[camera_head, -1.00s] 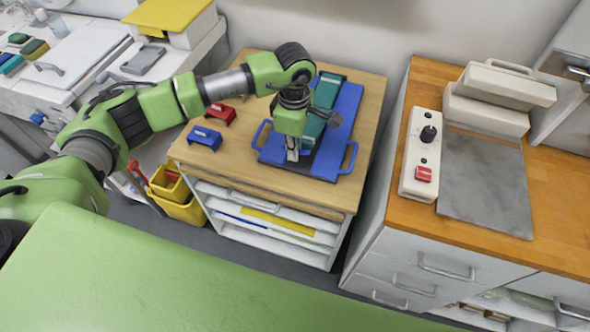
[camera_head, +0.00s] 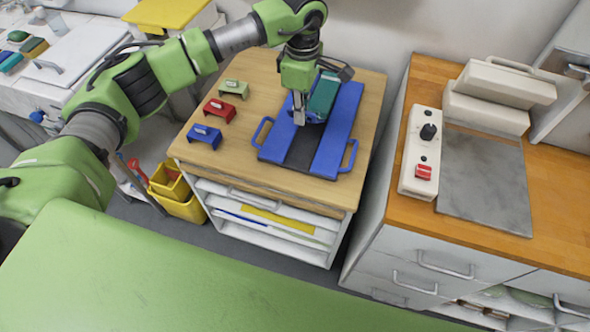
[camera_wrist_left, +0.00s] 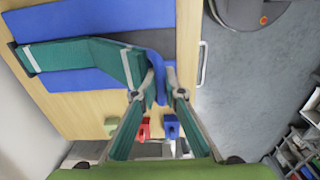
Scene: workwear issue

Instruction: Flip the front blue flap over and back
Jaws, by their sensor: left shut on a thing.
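The folding board (camera_head: 341,128) lies on the wooden cabinet top, with blue side panels and a dark grey middle strip (camera_head: 303,148). A teal folded garment (camera_head: 323,95) lies along its middle; it also shows in the left wrist view (camera_wrist_left: 75,55) with a pale stripe at its far end. My left gripper (camera_head: 299,113) is above the middle of the board. It is shut on the front blue flap (camera_wrist_left: 159,82), which stands raised and curved between the fingertips, with the garment's near part lifted by it. The gripper partly hides the flap in the head view.
A pale green (camera_head: 234,89), a red (camera_head: 219,110) and a blue (camera_head: 204,136) small block stand left of the board. A counter with a control box (camera_head: 420,150) and grey plate (camera_head: 486,185) is at the right. Yellow bins (camera_head: 178,197) stand on the floor.

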